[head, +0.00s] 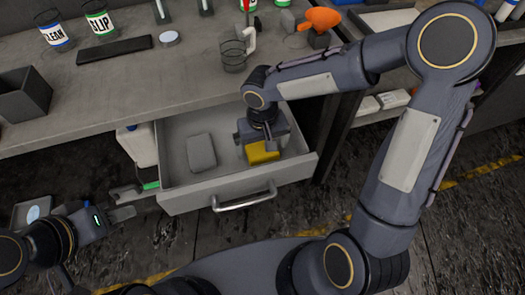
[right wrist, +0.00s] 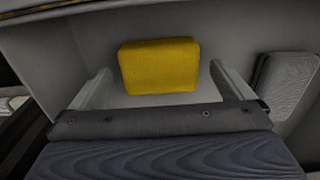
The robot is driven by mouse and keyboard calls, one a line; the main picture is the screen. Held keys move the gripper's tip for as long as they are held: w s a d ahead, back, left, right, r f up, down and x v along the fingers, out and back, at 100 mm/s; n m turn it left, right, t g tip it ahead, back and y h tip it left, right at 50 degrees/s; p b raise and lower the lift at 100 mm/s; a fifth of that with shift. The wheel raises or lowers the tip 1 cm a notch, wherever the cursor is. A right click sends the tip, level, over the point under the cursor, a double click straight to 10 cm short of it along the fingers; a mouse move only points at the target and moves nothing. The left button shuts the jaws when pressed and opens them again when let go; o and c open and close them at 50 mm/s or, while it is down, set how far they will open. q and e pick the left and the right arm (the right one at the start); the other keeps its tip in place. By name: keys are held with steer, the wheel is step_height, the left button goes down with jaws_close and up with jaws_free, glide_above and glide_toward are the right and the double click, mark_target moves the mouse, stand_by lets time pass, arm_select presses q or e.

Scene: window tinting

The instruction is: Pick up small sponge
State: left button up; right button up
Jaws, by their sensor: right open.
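A small yellow sponge (head: 262,153) lies in the open drawer (head: 190,188), toward its right side. It also shows in the right wrist view (right wrist: 160,66), upper middle. My right gripper (head: 257,148) is inside the drawer just above the sponge. In the right wrist view its two fingers (right wrist: 160,88) are spread, one on each side of the sponge, with gaps between. Whether the fingertips are level with the sponge is hard to tell. My left gripper (head: 130,202) is outside the drawer, left of its front, with its fingers apart and nothing between them.
A grey block (head: 201,153) lies in the drawer left of the sponge and also shows in the right wrist view (right wrist: 287,85). The drawer walls stand close around the right gripper. The workbench (head: 120,85) above holds cups, a wire holder (head: 233,56) and an orange tool (head: 320,19).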

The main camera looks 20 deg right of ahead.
steer(key=shift+f, duration=0.95)
steer(key=shift+c, duration=0.3)
steer(key=c, duration=0.9)
steer(key=shift+c, duration=0.2)
steer(key=shift+r, duration=0.1)
